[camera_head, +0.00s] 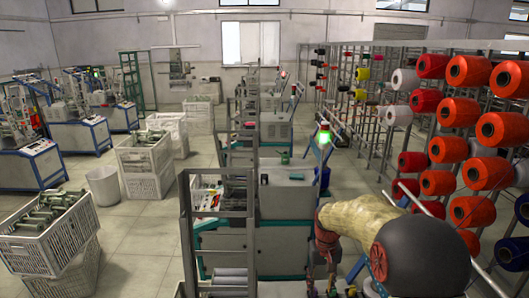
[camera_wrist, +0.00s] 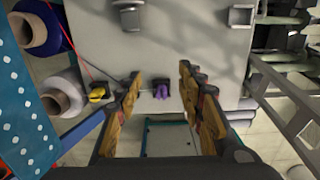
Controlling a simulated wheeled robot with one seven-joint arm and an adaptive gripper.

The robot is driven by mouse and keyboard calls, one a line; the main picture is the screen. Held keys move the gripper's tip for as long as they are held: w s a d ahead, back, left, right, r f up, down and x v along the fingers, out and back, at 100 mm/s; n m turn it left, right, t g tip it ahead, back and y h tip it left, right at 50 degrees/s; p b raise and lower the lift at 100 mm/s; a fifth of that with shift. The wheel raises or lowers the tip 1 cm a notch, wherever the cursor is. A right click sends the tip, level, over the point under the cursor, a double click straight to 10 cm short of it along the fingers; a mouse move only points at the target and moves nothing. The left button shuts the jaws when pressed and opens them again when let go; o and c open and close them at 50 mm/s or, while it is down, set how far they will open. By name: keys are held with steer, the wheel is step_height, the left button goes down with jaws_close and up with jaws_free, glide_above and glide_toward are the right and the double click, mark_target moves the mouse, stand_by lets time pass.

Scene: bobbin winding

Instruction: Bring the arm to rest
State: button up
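My gripper (camera_wrist: 161,76) is open in the wrist view. Its two fingers stand apart with nothing held between them. Beyond the fingertips is a grey machine surface (camera_wrist: 150,55) with a small purple part (camera_wrist: 161,91) on it; I cannot tell the distance to it. In the head view my arm reaches in at the lower right, beside the grey and teal winding machine (camera_head: 287,200). The end of the arm is low and partly cut off by the bottom edge there.
A rack of red and orange yarn cones (camera_head: 438,182) stands close on the right. Crates of bobbins (camera_head: 45,245) and a white bin (camera_head: 103,186) stand left. The floor (camera_head: 140,245) between crates and machine is clear. Spools (camera_wrist: 62,92) sit left in the wrist view.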

steer(key=s+r+t+b, duration=0.2)
steer(key=s+b, duration=0.1)
steer(key=s, duration=0.7)
steer(key=s+r+t+b, duration=0.2)
steer(key=s+r+b, duration=0.1)
steer(key=s, duration=0.8)
steer(key=s+r+t+b, duration=0.2)
steer(key=s+r+b, duration=0.1)
steer(key=s, duration=0.8)
steer(key=shift+s+r+b, duration=0.25)
steer(key=shift+b, duration=0.65)
